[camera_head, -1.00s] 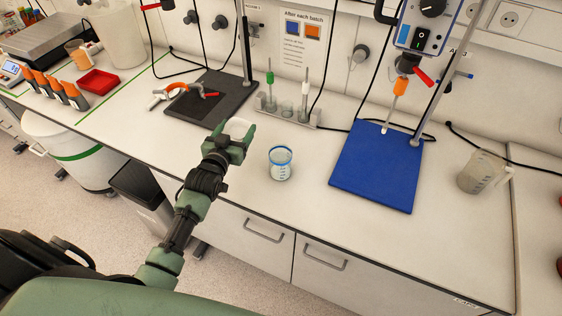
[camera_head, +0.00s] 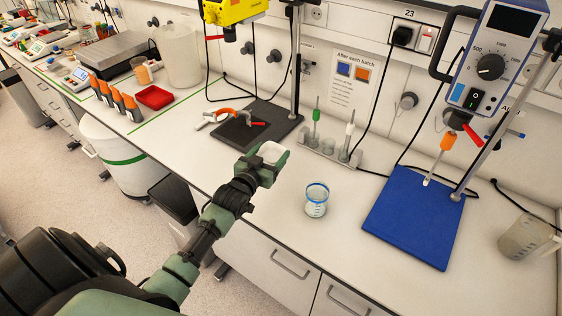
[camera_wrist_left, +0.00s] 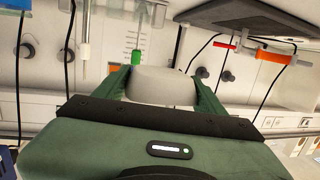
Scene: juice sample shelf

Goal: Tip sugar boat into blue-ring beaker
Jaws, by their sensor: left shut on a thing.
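My left gripper (camera_head: 271,165) is shut on the white sugar boat (camera_head: 272,152) and holds it above the bench, to the left of the beaker. In the left wrist view the boat (camera_wrist_left: 162,86) sits between the two green fingers (camera_wrist_left: 160,92); I cannot see what is inside it. The blue-ring beaker (camera_head: 316,201) stands upright on the white bench, with pale content in its lower part. Boat and beaker are apart. My right gripper is not in view.
A blue stand base (camera_head: 412,222) lies right of the beaker, with a grey jug (camera_head: 522,238) beyond it. A rack (camera_head: 330,152) with green and white probes stands behind. A dark stand plate (camera_head: 255,125) with an orange-handled clamp is at back left. The bench around the beaker is clear.

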